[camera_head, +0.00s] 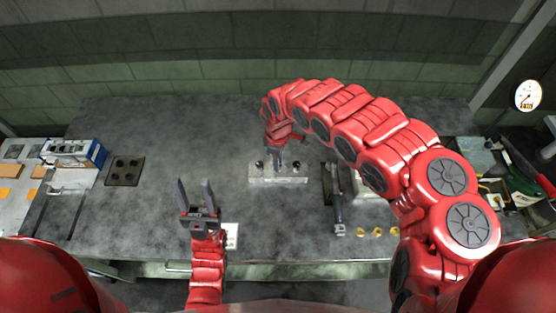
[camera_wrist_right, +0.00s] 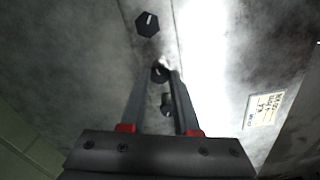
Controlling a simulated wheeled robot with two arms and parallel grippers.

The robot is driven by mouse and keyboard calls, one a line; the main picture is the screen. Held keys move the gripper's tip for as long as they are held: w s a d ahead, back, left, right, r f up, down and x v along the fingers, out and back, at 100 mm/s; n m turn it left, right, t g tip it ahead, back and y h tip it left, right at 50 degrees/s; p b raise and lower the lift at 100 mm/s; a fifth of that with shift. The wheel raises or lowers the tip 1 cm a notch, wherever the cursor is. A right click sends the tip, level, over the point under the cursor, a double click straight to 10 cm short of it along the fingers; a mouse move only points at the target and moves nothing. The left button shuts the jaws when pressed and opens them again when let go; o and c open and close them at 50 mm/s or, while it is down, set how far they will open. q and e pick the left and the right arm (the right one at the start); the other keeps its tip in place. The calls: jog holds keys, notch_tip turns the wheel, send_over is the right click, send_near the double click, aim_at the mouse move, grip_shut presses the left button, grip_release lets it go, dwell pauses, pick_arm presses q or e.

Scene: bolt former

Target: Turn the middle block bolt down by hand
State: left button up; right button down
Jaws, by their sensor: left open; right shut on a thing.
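The pale metal block (camera_head: 290,181) stands on the grey table in the middle of the head view. Dark bolts stand at its left (camera_head: 258,165) and right (camera_head: 297,165) ends. My right gripper (camera_head: 278,162) points down over the block's middle and hides the middle bolt there. In the right wrist view, the middle bolt's dark head (camera_wrist_right: 159,74) lies between the fingertips, which are shut on it. Another bolt head (camera_wrist_right: 148,24) shows above it and one (camera_wrist_right: 167,106) below. How far the middle bolt is down is not clear. My left gripper (camera_head: 194,185) is open and empty near the table's front edge.
A dark tool (camera_head: 338,205) and several brass rings (camera_head: 377,232) lie right of the block. A dark plate with holes (camera_head: 124,171) and a blue-and-white box (camera_head: 75,152) are at left. A gauge (camera_head: 528,95) is at far right.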

jog(key=m, duration=0.2)
jog(key=shift+a+m, duration=0.1)
jog(key=shift+m, duration=0.3)
jog(key=m+b, duration=0.1)
jog(key=m, duration=0.1)
jog(key=shift+w+m, duration=0.1)
jog(key=shift+m, duration=0.3)
jog(key=shift+m+b, duration=1.2)
jog(key=shift+m, duration=1)
jog(key=c, duration=0.6)
grip_release()
jog(key=shift+c, duration=0.2)
